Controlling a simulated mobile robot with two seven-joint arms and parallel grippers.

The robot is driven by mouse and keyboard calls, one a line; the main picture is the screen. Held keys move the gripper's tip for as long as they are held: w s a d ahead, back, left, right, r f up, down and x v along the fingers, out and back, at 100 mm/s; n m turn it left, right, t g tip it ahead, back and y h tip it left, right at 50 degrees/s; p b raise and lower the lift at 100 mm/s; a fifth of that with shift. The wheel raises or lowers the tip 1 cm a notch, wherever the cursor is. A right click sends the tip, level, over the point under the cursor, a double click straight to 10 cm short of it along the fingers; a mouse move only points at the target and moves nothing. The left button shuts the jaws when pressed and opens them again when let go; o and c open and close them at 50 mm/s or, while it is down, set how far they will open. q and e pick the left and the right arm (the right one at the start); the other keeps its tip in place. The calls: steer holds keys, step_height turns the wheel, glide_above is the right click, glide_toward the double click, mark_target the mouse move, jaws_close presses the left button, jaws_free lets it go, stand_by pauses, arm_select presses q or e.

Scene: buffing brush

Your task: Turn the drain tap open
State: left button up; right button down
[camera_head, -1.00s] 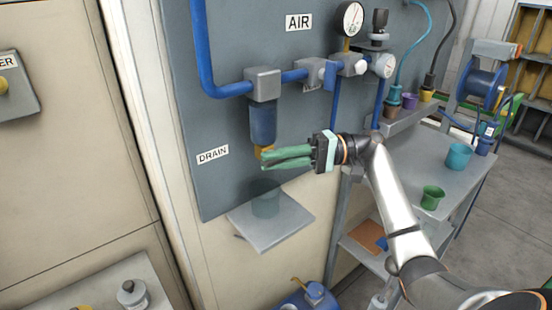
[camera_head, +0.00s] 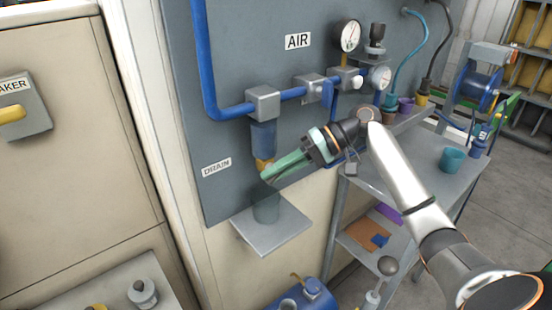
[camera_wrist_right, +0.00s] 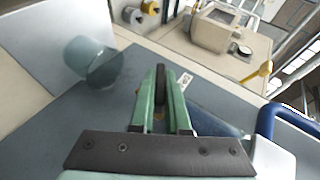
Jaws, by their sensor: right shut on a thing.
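The drain tap sits under the blue filter bowl (camera_head: 263,135), beside the DRAIN label (camera_head: 216,167). Its yellow-orange body (camera_head: 262,163) shows just above my fingertips. My right gripper (camera_head: 268,176) comes in from the right with its green fingers slanting down to the left, shut at the tap. In the right wrist view, the gripper (camera_wrist_right: 160,84) has a narrow dark piece (camera_wrist_right: 160,76) between its fingertips, which looks like the tap's handle. The fingers hide most of the handle in the head view. My left gripper is not in view.
A translucent green cup (camera_head: 266,207) stands on a small grey shelf (camera_head: 272,239) below the tap. It also shows in the right wrist view (camera_wrist_right: 93,62). Blue air pipes (camera_head: 232,111) run above. A side table with a teal cup (camera_head: 453,159) stands to the right.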

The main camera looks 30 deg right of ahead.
steer(key=shift+w+d+r+h+p, duration=0.1)
steer(key=shift+r+h+p, duration=0.35)
steer(key=shift+h+p, duration=0.35)
steer(key=shift+f+n+h, duration=0.1)
steer(key=shift+n+h, duration=0.4)
steer(key=shift+h, duration=0.5)
steer(key=h, duration=0.3)
steer(key=shift+w+n, duration=0.1)
steer(key=shift+n, duration=0.2)
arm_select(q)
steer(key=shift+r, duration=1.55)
arm_select(e)
steer(key=shift+f+n+h, duration=0.1)
steer(key=shift+n+h, duration=0.3)
steer(key=shift+h, duration=1.6)
steer(key=c, duration=1)
jaws_free()
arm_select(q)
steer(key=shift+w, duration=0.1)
arm_select(e)
steer(key=shift+o, duration=0.5)
steer(key=shift+f, duration=0.15)
steer(key=v, duration=1.2)
steer(key=shift+s+a+r, duration=0.2)
steer(key=shift+a+r, duration=0.05)
